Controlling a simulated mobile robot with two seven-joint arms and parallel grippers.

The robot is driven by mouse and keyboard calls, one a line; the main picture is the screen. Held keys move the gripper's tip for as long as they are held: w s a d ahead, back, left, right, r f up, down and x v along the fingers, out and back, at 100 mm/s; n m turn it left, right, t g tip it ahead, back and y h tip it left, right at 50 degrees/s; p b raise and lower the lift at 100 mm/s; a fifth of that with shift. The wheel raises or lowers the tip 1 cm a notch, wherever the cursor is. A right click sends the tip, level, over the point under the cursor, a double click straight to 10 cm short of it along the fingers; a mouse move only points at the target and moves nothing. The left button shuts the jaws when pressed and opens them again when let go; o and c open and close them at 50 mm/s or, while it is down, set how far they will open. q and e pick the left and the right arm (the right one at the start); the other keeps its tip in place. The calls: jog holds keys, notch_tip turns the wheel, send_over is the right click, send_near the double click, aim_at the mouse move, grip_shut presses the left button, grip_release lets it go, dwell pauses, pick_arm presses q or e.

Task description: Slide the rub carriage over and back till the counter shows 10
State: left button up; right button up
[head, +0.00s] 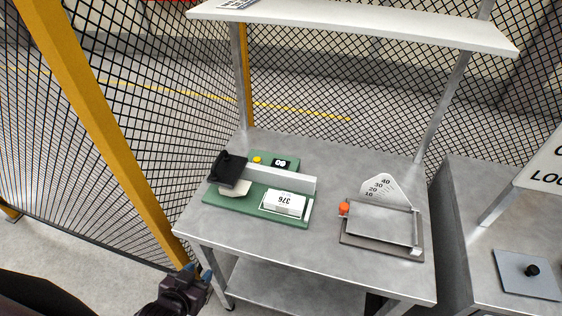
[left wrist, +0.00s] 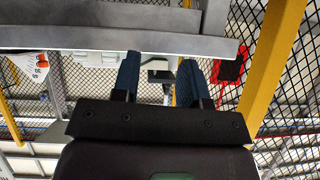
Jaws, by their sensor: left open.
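The black rub carriage (head: 229,169) sits at the left end of a light rail on a green base (head: 225,205). A pale pad shows under the carriage. A small dark counter (head: 279,163) with white digits is on the green base behind the rail; the digits are too small to read surely. A white block (head: 284,203) marked with digits lies at the base's front right. My left gripper (head: 198,273) is open and empty, in front of the table's left front corner and apart from the carriage. Its blue fingers (left wrist: 160,82) stand apart in the left wrist view. My right gripper is out of view.
The grey table (head: 330,160) also carries a plate device with an orange knob (head: 344,208) and a numbered scale (head: 383,189). A white shelf (head: 360,27) hangs above. A yellow post (head: 100,130) and mesh fence stand left. Another table (head: 465,205) is at right.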

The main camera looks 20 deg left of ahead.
aim_at(212, 169)
pick_arm(q)
jog(key=w+r, duration=0.1)
jog(key=w, duration=0.2)
jog(key=w+a+r+t, duration=0.1)
jog(key=w+r, duration=0.1)
jog(key=w, duration=0.1)
jog(key=w+r+t, duration=0.1)
jog(key=w+r, duration=0.1)
jog(key=w, duration=0.1)
jog(key=shift+w+a+r+h, duration=0.15)
jog(key=shift+w+a+h, duration=0.15)
jog(key=shift+w, duration=0.05)
jog(key=w+a+r+m+t, duration=0.1)
jog(key=w+a+r+t, duration=0.25)
jog(key=w+r, duration=0.25)
jog(key=shift+m+t, duration=0.3)
jog(key=shift+t, duration=0.15)
jog(key=w, duration=1)
jog(key=shift+w+d+r, duration=0.1)
jog(key=shift+d+r, duration=0.05)
jog(key=shift+d, duration=0.2)
grip_shut()
